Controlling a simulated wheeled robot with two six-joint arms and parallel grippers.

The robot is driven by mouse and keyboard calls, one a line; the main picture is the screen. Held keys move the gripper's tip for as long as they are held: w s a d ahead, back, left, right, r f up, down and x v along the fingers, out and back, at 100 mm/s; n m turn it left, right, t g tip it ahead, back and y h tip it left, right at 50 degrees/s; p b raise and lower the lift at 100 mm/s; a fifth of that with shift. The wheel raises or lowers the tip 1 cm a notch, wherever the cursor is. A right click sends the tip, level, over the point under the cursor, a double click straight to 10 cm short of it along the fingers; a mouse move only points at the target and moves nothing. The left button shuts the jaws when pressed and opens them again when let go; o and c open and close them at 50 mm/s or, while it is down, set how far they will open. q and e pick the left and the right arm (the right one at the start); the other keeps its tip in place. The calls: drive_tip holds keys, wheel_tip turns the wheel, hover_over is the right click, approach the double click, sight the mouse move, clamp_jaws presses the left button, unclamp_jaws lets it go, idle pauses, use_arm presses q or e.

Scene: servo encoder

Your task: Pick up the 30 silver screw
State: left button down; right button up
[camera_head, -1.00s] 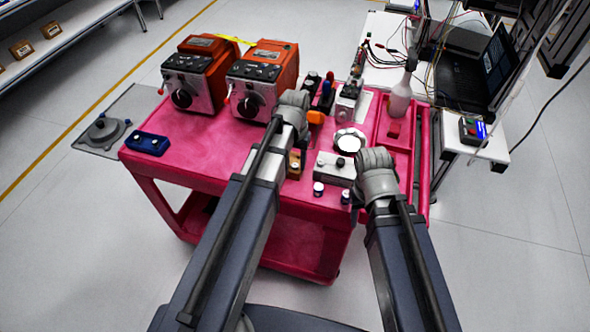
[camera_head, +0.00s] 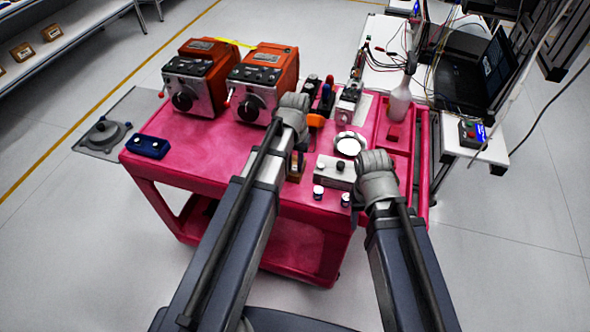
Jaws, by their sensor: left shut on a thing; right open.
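A round silver dish (camera_head: 348,145) lies on the pink cart (camera_head: 205,150), left of my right gripper. I cannot make out any screw in it at this size. My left gripper (camera_head: 297,107) is over the middle of the cart, with its fingers mostly hidden by its own wrist. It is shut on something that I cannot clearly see. An orange piece (camera_head: 315,121) shows just right of it; I cannot tell whether it is held. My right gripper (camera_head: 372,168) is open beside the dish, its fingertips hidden.
Two orange machines (camera_head: 265,80) stand at the cart's back left. A pale block (camera_head: 335,170) and small knob-like parts (camera_head: 318,191) are near the front edge. A white bottle (camera_head: 399,101) stands at the right. A dark blue box (camera_head: 147,146) sits on the left, with bare cart beside it.

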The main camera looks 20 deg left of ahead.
sight(295, 167)
use_arm(q)
drive_tip(key=shift+r+p, duration=3.45)
drive_tip(key=shift+r, duration=0.25)
drive_tip(key=shift+f, duration=0.1)
